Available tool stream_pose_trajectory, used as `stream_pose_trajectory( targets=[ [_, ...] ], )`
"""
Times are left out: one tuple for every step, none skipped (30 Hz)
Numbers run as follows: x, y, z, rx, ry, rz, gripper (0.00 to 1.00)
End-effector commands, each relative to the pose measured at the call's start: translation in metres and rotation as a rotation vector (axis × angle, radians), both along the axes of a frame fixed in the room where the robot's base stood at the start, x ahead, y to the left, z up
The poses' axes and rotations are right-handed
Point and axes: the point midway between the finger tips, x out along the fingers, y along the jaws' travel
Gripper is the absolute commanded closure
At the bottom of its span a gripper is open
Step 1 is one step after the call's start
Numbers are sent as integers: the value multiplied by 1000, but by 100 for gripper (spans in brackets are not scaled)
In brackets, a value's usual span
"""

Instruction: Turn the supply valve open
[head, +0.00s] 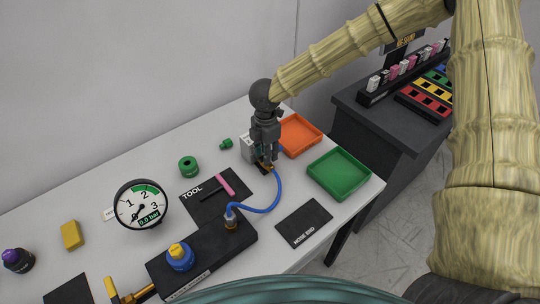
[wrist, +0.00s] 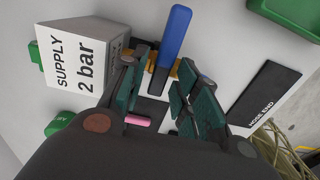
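The supply block (wrist: 75,62), a pale box marked "SUPPLY 2 bar", stands at the left in the wrist view; the head view shows part of it (head: 248,148) beside my gripper. A blue bar (wrist: 172,42), apparently the valve's lever, stands over brass parts (wrist: 187,70). My gripper (wrist: 158,95) is open, with its fingers on either side of the bar's lower end. Contact cannot be told. In the head view my gripper (head: 266,160) points down and hides most of the valve. The gauge (head: 141,204) reads 0.0 bar.
A blue hose (head: 268,207) curves from near my gripper to a black manifold (head: 205,258). An orange tray (head: 300,135) and a green tray (head: 339,173) stand to the right. A pink-handled tool (head: 225,184) lies on the "TOOL" mat. The "HOSE END" mat (head: 304,223) is bare.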

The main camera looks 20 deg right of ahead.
Motion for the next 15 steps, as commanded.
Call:
stream_pose_trajectory(
  targets=[
    [1,0,-3,0,1,0,69],
    [2,0,-4,1,1,1,69],
    [3,0,-5,0,2,1,69],
    [3,1,-5,0,2,1,69],
    [4,1,-6,0,3,1,69],
    [4,1,-6,0,3,2,69],
    [5,1,-6,0,4,2,69],
    [5,1,-6,0,4,2,69],
    [5,1,-6,0,4,1,69],
    [5,1,-6,0,4,1,69],
    [5,1,-6,0,4,1,69],
    [5,0,-6,0,4,1,69],
    [5,0,-6,0,4,0,69],
    [4,0,-6,0,4,0,69],
    [4,0,-6,0,4,0,69]
  ],
)
